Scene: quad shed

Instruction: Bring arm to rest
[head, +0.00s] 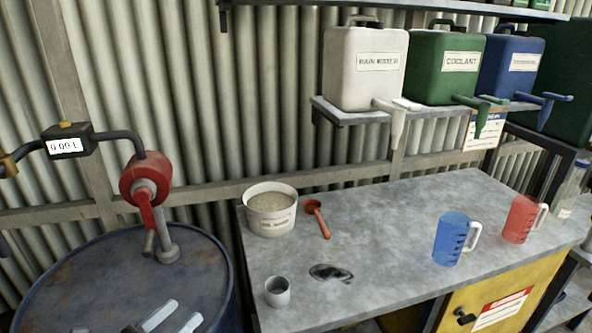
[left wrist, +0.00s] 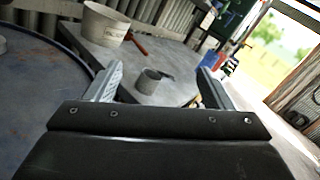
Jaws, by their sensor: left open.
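My left gripper (head: 172,318) is at the bottom left of the head view, over the blue drum's top, with its two grey fingers apart. The left wrist view shows the same gripper (left wrist: 157,84) open, with nothing between its fingers. A small grey cup (left wrist: 151,80) appears beyond the fingers there, apart from them. In the head view this cup (head: 277,291) stands upright on the near left corner of the bench. My right gripper is not in view.
A blue drum (head: 120,265) with a red pump (head: 146,180) stands left of the metal bench (head: 385,220). The bench carries a white bucket (head: 270,209), an orange scoop (head: 318,219), a dark spill (head: 330,273), a blue jug (head: 449,240) and a red jug (head: 518,219). Canisters (head: 365,75) sit above.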

